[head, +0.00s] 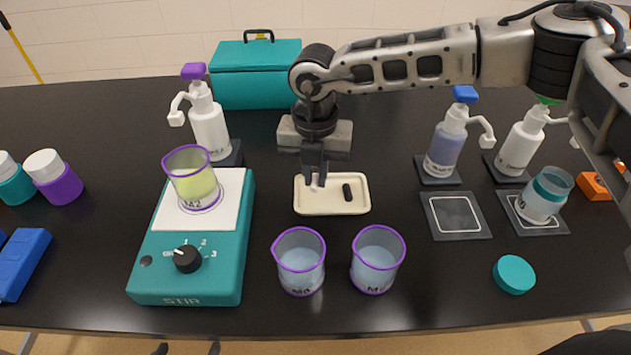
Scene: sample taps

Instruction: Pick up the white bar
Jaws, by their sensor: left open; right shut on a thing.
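The white bar (316,184) is small and shows at the fingertips of my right gripper (315,174), just over the left part of a cream tray (335,211). My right gripper points down and is shut on the white bar; the fingers hide part of it. I cannot tell whether the bar still touches the tray. A black bar (347,192) lies in the tray, right of the gripper. Only two dark fingertips of my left gripper (187,349) show at the bottom edge, apart and empty.
Left of the tray stands a teal stirrer (144,261) with a beaker of yellow liquid (193,179). Two purple-rimmed beakers (299,261) (377,259) stand in front of the tray. Pump bottles (209,125) (446,141) stand behind on both sides. A teal box (255,75) is at the back.

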